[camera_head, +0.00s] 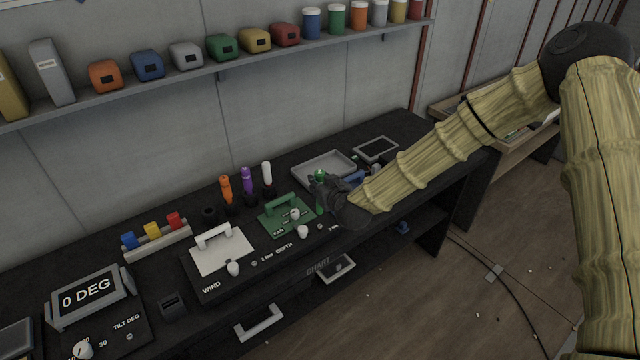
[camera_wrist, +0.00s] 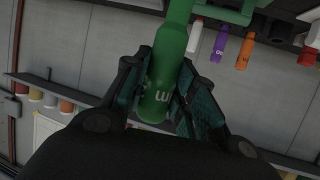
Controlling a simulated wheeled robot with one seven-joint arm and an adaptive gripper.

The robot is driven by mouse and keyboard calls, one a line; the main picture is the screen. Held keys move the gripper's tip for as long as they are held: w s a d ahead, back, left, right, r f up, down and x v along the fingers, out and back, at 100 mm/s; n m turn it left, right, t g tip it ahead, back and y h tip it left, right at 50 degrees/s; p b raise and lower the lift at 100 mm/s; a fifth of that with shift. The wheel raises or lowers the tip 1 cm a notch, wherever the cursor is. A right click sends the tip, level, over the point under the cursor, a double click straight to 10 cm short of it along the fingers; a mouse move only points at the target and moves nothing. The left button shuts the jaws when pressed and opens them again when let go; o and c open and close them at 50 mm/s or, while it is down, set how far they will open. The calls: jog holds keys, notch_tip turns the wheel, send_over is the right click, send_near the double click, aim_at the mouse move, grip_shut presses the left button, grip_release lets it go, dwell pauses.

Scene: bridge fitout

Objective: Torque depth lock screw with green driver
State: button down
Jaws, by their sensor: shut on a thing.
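My gripper (camera_head: 324,183) is over the black bench panel at the right end of the green depth plate. It is shut on the green driver (camera_wrist: 160,75), whose handle sits between the two fingers in the wrist view; a bit of the driver also shows in the head view (camera_head: 320,176). The green depth plate (camera_head: 275,220) has a green handle and white knobs, with the word DEPTH beside it. The depth lock screw cannot be clearly told apart, and the driver's tip is hidden.
Orange (camera_head: 226,190), purple (camera_head: 247,180) and white (camera_head: 267,173) drivers stand upright behind the panel. A grey tray (camera_head: 325,168) lies behind my gripper. A white plate with a handle (camera_head: 221,251) is to the left. A shelf (camera_head: 230,66) with several boxes and jars runs above.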

jog(key=shift+s+f+b, duration=0.15)
jog(key=shift+f+b, duration=0.45)
jog(key=shift+f, duration=0.05)
jog(key=shift+f+b, duration=1.85)
jog(key=shift+f, duration=0.75)
jog(key=shift+s+f+b, duration=0.1)
jog(key=shift+f+b, duration=0.35)
jog(key=shift+b, duration=0.15)
jog(key=shift+r+b, duration=0.2)
jog(key=shift+b, duration=0.4)
dwell(2.6)
jog(key=shift+r, duration=0.15)
